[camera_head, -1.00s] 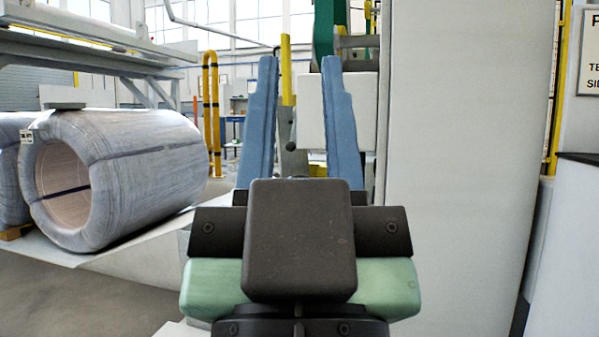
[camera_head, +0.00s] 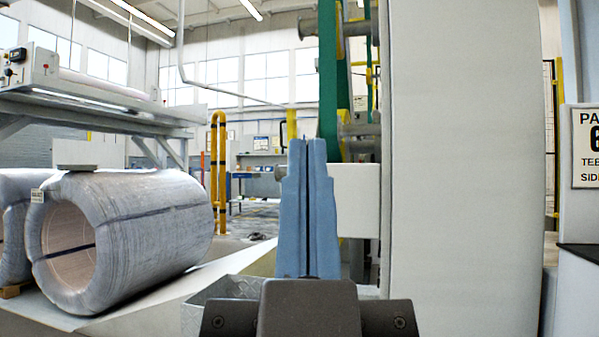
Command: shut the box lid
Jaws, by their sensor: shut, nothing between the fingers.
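My gripper (camera_head: 307,150) is in the middle of the view, pointing up and away, with its two blue fingers pressed together and nothing between them. Behind its dark base, low in the picture, part of a grey metal box (camera_head: 207,300) with a raised pattern shows. My gripper hides most of this box. I cannot make out its lid or how far open that is. I cannot tell whether the gripper touches the box.
A large wrapped coil (camera_head: 135,235) lies on the left, with part of another coil (camera_head: 12,225) beside it. A tall pale panel (camera_head: 465,180) fills the right. A white block (camera_head: 355,200) and green machine frame (camera_head: 330,75) stand behind the fingers. A yellow post (camera_head: 218,170) stands further back.

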